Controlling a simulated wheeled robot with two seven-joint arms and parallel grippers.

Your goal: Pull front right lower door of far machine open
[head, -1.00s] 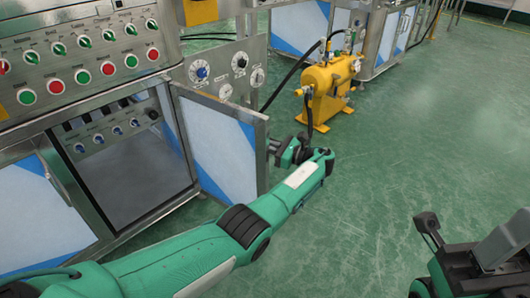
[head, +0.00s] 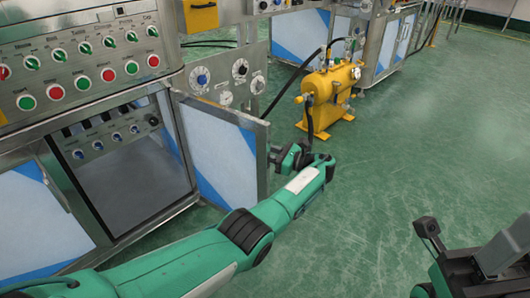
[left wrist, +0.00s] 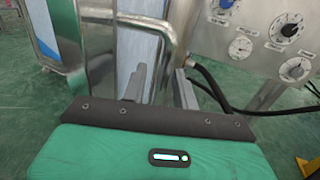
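The front right lower door (head: 222,148) of the machine is a white and blue panel in a metal frame. It stands swung out wide, with the cabinet (head: 130,175) behind it open to view. My left gripper (head: 282,155) is at the door's outer edge. In the left wrist view its two grey fingers (left wrist: 160,88) are apart, beside the bent metal door handle (left wrist: 172,38). I cannot tell whether they touch the handle. Part of my right arm's end (head: 470,255) shows at the lower right; its fingertips are not clear.
A panel with buttons (head: 90,70) is above the cabinet, and a gauge panel (head: 225,75) is behind the door. A yellow tank (head: 325,98) with black hoses stands beyond my left gripper. Green floor (head: 410,150) to the right is clear.

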